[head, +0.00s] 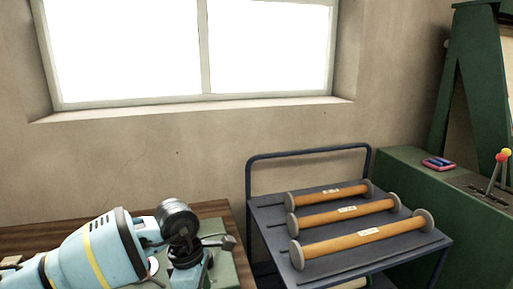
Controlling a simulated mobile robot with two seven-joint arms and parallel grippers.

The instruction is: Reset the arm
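Neither of my grippers can be made out in the head view, and no cloth shows. I cannot tell the pose of either arm from this frame. A light blue machine (92,248) with a yellow band and a dark round part fills the lower left.
The machine is at a wooden bench top (212,208) below a bright window (270,45). A dark metal cart (271,215) holds three orange rollers with grey end discs, the nearest one (360,240) longest. A green machine (480,225) with red and yellow knobs stands right.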

